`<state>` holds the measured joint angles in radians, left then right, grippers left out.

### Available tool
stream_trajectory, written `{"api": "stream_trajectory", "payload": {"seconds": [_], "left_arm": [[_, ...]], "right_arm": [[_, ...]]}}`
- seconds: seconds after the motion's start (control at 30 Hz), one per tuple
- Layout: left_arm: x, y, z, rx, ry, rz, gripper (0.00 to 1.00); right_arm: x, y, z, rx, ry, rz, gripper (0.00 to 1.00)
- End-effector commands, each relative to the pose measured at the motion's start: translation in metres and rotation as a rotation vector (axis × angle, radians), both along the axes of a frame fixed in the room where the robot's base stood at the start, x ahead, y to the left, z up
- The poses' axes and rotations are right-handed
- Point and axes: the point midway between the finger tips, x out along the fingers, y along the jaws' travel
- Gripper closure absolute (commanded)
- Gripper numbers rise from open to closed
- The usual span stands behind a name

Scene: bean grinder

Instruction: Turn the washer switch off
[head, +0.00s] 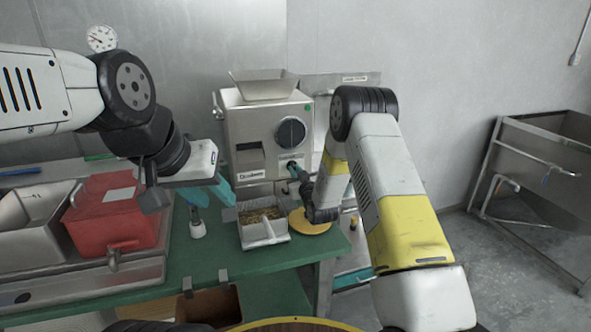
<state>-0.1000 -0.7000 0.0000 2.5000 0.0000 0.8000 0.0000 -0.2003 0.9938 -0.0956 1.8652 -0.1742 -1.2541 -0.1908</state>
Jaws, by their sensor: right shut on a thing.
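The grey metal machine (262,118) stands at the back of the green table, with a hopper on top, and I cannot tell if it is the washer. A large dark round dial (290,132) is on its front. My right gripper (294,170) is at the machine's lower right front, its teal fingers shut on a small part that they mostly hide. I cannot tell if that part is the switch or how it is set. My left gripper (210,193) is open and empty, left of the machine above the table.
A metal tray (277,239) with brown grounds or beans sits before the machine, beside a round yellow board (312,223). A metal sink stand (535,150) is far right. The green tabletop (190,258) is partly clear.

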Motion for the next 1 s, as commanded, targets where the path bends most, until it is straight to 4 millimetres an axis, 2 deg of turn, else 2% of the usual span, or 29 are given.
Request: {"api": "stream_trajectory", "payload": {"seconds": [0.4, 0.9, 0.93, 1.0], "left_arm": [[0.0, 0.0, 0.0, 0.0, 0.0, 0.0, 0.64], [0.0, 0.0, 0.0, 0.0, 0.0, 0.0, 0.64], [0.0, 0.0, 0.0, 0.0, 0.0, 0.0, 0.64], [0.0, 0.0, 0.0, 0.0, 0.0, 0.0, 0.64]], "right_arm": [[0.0002, 0.0002, 0.0001, 0.158, 0.051, 0.001, 1.0], [0.0001, 0.0005, 0.0001, 0.174, 0.057, 0.001, 1.0], [0.0001, 0.0005, 0.0001, 0.174, 0.057, 0.001, 0.85], [0.0001, 0.0005, 0.0, 0.174, 0.057, 0.001, 0.72]]}}
